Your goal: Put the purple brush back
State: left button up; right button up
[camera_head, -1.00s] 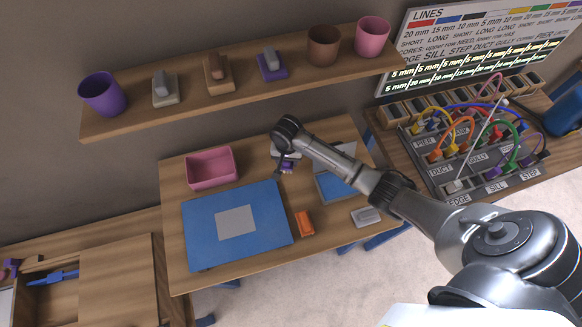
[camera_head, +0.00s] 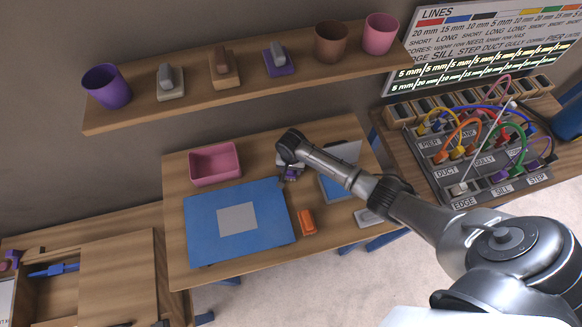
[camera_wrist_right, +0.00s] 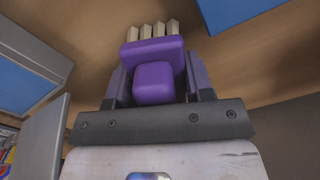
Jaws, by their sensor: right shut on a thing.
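The purple brush (camera_wrist_right: 153,75) is between the fingers of my right gripper (camera_wrist_right: 158,88) in the right wrist view. It has a purple block and several pale bristle tufts pointing away from the gripper. In the head view my right gripper (camera_head: 291,174) is over the back middle of the table, with only a little purple showing, mostly hidden by the wrist. I cannot tell whether the brush touches the table. A purple cup (camera_head: 107,88) stands upright at the left end of the shelf. My left gripper is not in view.
The shelf (camera_head: 200,98) also holds several block-like tools, a brown cup (camera_head: 331,42) and a pink cup (camera_head: 379,36). On the table are a pink bin (camera_head: 215,178), a blue mat (camera_head: 200,235) and an orange object (camera_head: 307,222). A cable panel (camera_head: 480,150) stands right.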

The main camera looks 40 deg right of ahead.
jog(key=shift+f, duration=0.1)
jog(key=o, duration=0.4)
jog(key=shift+f, duration=0.1)
jog(key=o, duration=0.5)
